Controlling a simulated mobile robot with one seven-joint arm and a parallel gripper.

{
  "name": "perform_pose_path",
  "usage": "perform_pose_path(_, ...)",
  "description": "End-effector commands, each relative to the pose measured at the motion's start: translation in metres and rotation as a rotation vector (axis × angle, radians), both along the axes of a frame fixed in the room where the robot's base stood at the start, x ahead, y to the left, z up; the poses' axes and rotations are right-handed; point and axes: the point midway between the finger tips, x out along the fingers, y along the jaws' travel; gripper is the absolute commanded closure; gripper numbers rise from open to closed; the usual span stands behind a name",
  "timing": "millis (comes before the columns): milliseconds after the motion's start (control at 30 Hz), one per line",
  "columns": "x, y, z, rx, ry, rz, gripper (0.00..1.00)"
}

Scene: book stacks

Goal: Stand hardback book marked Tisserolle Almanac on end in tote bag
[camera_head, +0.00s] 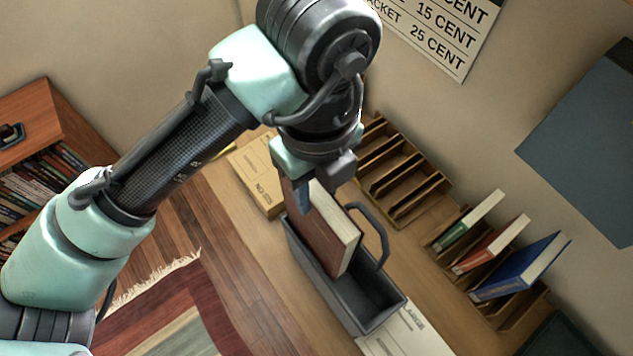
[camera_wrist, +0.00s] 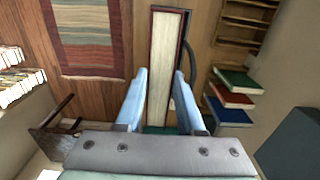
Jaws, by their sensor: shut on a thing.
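A brown hardback book (camera_head: 322,235) with cream pages stands upright, slightly tilted, in the dark grey tote bag (camera_head: 380,317). Its lower end is below the bag's rim and hidden, so I cannot tell whether it touches the bottom. No title is legible on it. My gripper (camera_head: 316,192) is shut on the book's upper end, above the bag. In the wrist view the light blue fingers of my gripper (camera_wrist: 160,76) flank the book (camera_wrist: 163,65). The bag's handle (camera_head: 378,232) rises to the right of the book.
A wooden rack (camera_head: 440,240) holds a green, a red and a blue book to the right of the bag. An empty slotted organiser (camera_head: 405,180) stands behind. A tan box (camera_head: 257,175) lies left of the bag, and a white sheet (camera_head: 410,335) lies in front. The bag's front end looks empty.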

Motion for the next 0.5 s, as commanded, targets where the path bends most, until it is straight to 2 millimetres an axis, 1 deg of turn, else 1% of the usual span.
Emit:
perform_pose_path(200,0.0003,-0.0001,-0.0075,-0.001,-0.002,0.0,1.0)
perform_pose_path(500,0.0003,0.0,-0.007,-0.001,-0.002,0.0,1.0)
